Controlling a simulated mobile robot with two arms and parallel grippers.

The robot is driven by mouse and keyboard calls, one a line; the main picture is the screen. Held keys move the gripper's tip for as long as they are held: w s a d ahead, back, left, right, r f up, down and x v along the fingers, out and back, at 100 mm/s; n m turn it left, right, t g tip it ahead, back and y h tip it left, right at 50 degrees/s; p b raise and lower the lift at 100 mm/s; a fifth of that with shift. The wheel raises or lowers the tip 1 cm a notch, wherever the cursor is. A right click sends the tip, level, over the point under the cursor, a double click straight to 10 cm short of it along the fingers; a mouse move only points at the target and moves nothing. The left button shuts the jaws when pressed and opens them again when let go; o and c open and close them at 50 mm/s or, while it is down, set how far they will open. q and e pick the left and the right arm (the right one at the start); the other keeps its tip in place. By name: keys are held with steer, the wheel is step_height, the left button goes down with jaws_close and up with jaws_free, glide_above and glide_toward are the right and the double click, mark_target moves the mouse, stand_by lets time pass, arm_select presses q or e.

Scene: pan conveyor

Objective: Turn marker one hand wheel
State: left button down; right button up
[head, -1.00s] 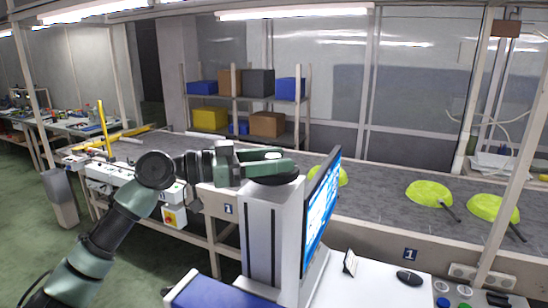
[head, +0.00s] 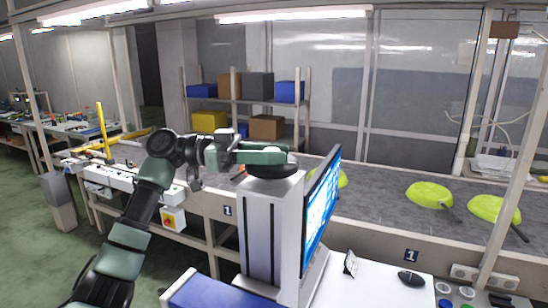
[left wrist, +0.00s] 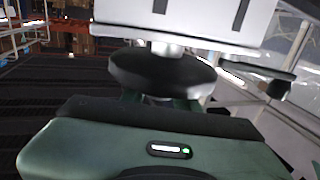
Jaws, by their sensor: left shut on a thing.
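The marker one hand wheel is a black disc (head: 272,171) on top of the white marker column (head: 268,225), left of a tilted screen. My left gripper (head: 268,154), green and black, reaches in from the left at the top of the wheel and is shut on it. In the left wrist view the wheel (left wrist: 163,78) shows close up on a short metal shaft beside the white housing (left wrist: 180,20). The fingertips are mostly hidden there behind the green gripper body. My right gripper is in neither view.
The screen (head: 321,208) stands close right of the wheel. Lime green pans (head: 428,194) lie on the grey conveyor (head: 375,205) behind and to the right. A white table (head: 375,282) with a mouse (head: 411,278) is at front right. A blue-topped box (head: 225,291) is below the column.

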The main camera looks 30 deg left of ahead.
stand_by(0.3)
arm_select(q)
steer(key=c, duration=1.1)
jaws_free()
steer(key=shift+a, duration=0.1)
steer(key=shift+o, duration=0.2)
steer(key=shift+s+a+f, duration=0.1)
steer(key=shift+s+a, duration=0.05)
steer(key=shift+a, duration=0.15)
steer(key=b+v, duration=0.3)
steer(key=v, duration=0.4)
steer(key=shift+a, duration=0.2)
